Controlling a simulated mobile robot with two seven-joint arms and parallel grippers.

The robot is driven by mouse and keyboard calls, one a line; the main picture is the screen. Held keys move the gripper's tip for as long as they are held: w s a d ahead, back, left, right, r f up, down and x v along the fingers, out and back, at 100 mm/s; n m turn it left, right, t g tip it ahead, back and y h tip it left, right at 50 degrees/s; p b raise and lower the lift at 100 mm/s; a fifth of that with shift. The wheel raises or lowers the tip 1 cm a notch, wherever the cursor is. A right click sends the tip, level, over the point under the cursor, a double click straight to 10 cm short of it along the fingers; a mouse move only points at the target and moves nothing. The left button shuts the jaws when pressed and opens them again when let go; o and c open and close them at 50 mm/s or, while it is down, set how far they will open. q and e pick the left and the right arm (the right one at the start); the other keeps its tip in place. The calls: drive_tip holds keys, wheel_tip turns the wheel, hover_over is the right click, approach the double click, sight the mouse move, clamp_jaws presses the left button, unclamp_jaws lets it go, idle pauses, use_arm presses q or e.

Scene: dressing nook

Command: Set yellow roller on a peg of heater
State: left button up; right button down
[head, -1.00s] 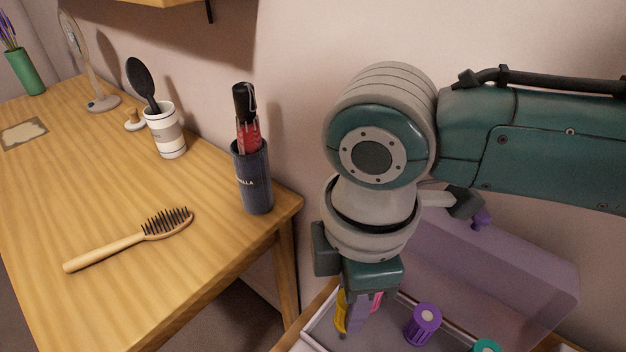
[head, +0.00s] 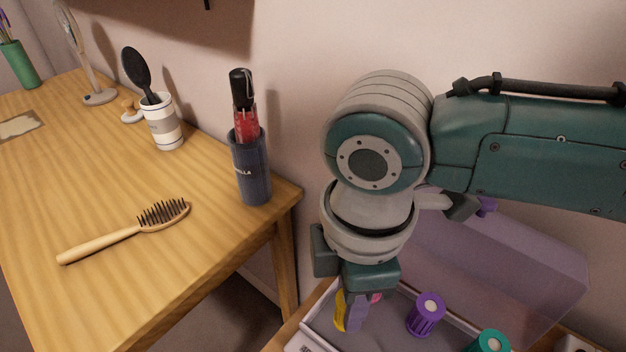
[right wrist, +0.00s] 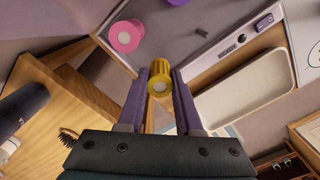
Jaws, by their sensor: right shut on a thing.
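The yellow roller (right wrist: 161,80) is between the two purple fingers of my right gripper (right wrist: 160,92), which is shut on it. In the head view the yellow roller (head: 340,312) shows only as a sliver beside a finger of my right gripper (head: 350,318). The heater (head: 385,330) is a tray-like box with a clear purple lid standing open behind it. A purple roller (head: 427,314) and a teal roller (head: 490,343) stand in it. A pink roller (right wrist: 125,36) stands in it too, mostly hidden in the head view. My left gripper is out of view.
A pale empty tray (right wrist: 240,90) lies beside the heater in the right wrist view.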

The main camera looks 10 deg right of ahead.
drive_tip(key=shift+f+b, duration=0.85)
drive_tip(key=shift+f, duration=0.4)
drive_tip(key=c, duration=0.5)
unclamp_jaws()
drive_tip(key=shift+r, duration=0.1)
wheel_tip(320, 180, up, 10)
drive_tip(key=p, duration=0.2)
